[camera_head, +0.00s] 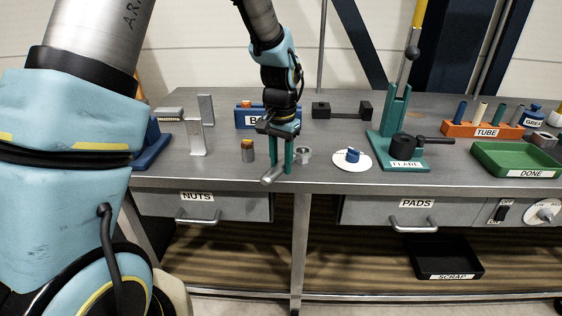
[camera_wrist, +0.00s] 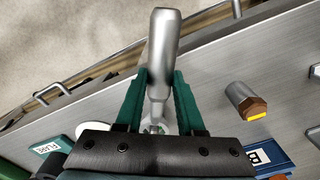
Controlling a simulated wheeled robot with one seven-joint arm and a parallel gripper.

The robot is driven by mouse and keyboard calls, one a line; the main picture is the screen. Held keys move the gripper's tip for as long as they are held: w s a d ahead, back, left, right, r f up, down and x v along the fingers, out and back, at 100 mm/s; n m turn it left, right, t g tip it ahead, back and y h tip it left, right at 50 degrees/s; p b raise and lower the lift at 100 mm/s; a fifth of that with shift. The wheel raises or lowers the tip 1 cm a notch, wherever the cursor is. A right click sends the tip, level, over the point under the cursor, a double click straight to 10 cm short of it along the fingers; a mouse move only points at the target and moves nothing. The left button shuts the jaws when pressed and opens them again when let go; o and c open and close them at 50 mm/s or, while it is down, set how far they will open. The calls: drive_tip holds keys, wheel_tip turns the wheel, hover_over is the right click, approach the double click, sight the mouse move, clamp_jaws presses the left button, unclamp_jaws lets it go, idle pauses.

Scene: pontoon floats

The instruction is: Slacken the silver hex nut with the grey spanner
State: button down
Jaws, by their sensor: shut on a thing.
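My gripper (camera_head: 282,172) is shut on the grey spanner (camera_head: 271,177), just above the front part of the bench. The spanner's thick handle end sticks out towards the bench's front edge. In the wrist view the spanner (camera_wrist: 163,50) runs between the two green fingers (camera_wrist: 155,88) and narrows towards the palm. A small silver piece (camera_head: 303,155), possibly the silver hex nut, is just right of the fingers. I cannot tell whether the spanner's far end touches it. A grey post (camera_head: 248,155) with an orange-brown hex top and a yellow mark stands to the left.
A white disc (camera_head: 352,160) with a blue piece lies to the right, before the teal FLARE stand (camera_head: 405,160). A blue box (camera_head: 244,117) is behind my gripper. An orange TUBE rack (camera_head: 482,131) and green DONE tray (camera_head: 515,160) are far right.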

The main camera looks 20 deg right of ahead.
drive_tip(key=shift+f+b, duration=0.65)
drive_tip(key=shift+f, duration=0.4)
idle(0.4)
drive_tip(key=shift+s+d, duration=0.15)
drive_tip(key=shift+s+d+n, duration=0.2)
drive_tip(key=shift+s+n, duration=0.1)
drive_tip(key=shift+n, duration=0.2)
drive_tip(key=shift+s+d, duration=0.1)
idle(0.5)
drive_tip(key=shift+s+d+n, duration=0.25)
drive_tip(key=shift+n, duration=0.25)
drive_tip(key=shift+s, duration=0.1)
drive_tip(key=shift+s+d+n, duration=0.25)
drive_tip(key=shift+d+n, duration=0.1)
drive_tip(key=shift+n, duration=0.15)
drive_tip(key=shift+s+d, duration=0.1)
drive_tip(key=shift+d, duration=0.05)
drive_tip(key=shift+s+d+n, duration=0.2)
drive_tip(key=shift+d+n, duration=0.1)
drive_tip(key=shift+n, duration=0.3)
